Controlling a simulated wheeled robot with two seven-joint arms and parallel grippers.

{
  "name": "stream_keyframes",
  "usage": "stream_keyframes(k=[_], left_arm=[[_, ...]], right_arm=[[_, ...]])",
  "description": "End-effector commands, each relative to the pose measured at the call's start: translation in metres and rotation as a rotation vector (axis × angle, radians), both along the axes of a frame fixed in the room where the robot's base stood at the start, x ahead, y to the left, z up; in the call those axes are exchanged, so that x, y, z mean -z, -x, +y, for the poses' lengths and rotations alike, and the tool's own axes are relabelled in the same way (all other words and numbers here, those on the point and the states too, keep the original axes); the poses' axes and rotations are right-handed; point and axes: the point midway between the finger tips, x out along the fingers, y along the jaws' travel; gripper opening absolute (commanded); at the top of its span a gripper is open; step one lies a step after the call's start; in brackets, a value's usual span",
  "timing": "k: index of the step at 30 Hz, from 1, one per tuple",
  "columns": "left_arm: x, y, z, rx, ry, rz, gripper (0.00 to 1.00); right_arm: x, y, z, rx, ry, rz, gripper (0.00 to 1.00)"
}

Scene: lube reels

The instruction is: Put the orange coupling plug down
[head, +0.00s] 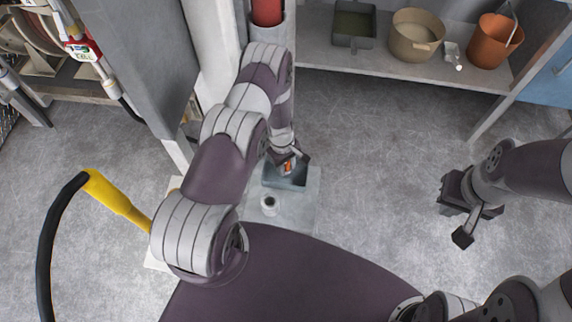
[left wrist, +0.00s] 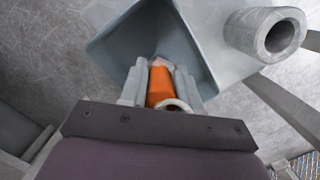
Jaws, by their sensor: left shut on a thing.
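The orange coupling plug (left wrist: 160,84) is between the fingers of my left gripper (left wrist: 160,78), which is shut on it. In the left wrist view the plug's far end lies over a grey open tray (left wrist: 112,52). In the head view the plug (head: 288,167) shows as a small orange spot at my left gripper (head: 289,160), above the tray (head: 297,184). I cannot tell whether the plug touches the tray floor. My right gripper (head: 463,217) hangs over bare floor at the right, its fingers apart and empty.
A short grey hollow cylinder (head: 269,205) stands beside the tray on the same pale stand (head: 300,212). A yellow-handled hose (head: 115,200) is at the left. A shelf at the back holds a grey bin (head: 353,25), a beige tub (head: 416,36) and an orange bucket (head: 494,42).

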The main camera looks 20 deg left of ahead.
Motion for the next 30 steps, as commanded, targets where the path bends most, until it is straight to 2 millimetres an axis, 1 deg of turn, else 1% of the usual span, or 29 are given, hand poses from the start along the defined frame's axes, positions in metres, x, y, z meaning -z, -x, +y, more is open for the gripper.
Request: stream_keyframes(k=[3, 6, 7, 8, 9, 17, 20, 23, 30], left_arm=[[0.000, 0.000, 0.000, 0.000, 0.000, 0.000, 0.00], [0.004, 0.000, 0.000, 0.000, 0.000, 0.000, 0.00], [0.004, 0.000, 0.000, 0.000, 0.000, 0.000, 0.35], [0.003, 0.000, 0.000, 0.000, 0.000, 0.000, 0.45], [0.002, 0.000, 0.000, 0.000, 0.000, 0.000, 0.56], [0.002, 0.000, 0.000, 0.000, 0.000, 0.000, 0.56], [-0.005, 0.000, 0.000, 0.000, 0.000, 0.000, 0.56], [-0.019, -0.002, 0.002, 0.000, -0.001, -0.003, 0.56], [-0.077, -0.006, 0.010, 0.000, -0.001, -0.003, 0.56]], right_arm=[[0.000, 0.000, 0.000, 0.000, 0.000, 0.000, 0.00], [0.004, 0.000, 0.000, 0.000, 0.000, 0.000, 0.00], [0.004, 0.000, 0.000, 0.000, 0.000, 0.000, 0.00], [0.003, 0.000, 0.000, 0.000, 0.000, 0.000, 0.00], [0.003, 0.000, 0.000, 0.000, 0.000, 0.000, 0.00], [0.002, 0.000, 0.000, 0.000, 0.000, 0.000, 0.00], [-0.003, 0.000, 0.000, 0.000, 0.000, -0.001, 0.00], [-0.005, 0.000, 0.000, 0.000, 0.000, 0.000, 0.00], [-0.014, 0.000, 0.000, 0.000, 0.000, 0.000, 0.00]])
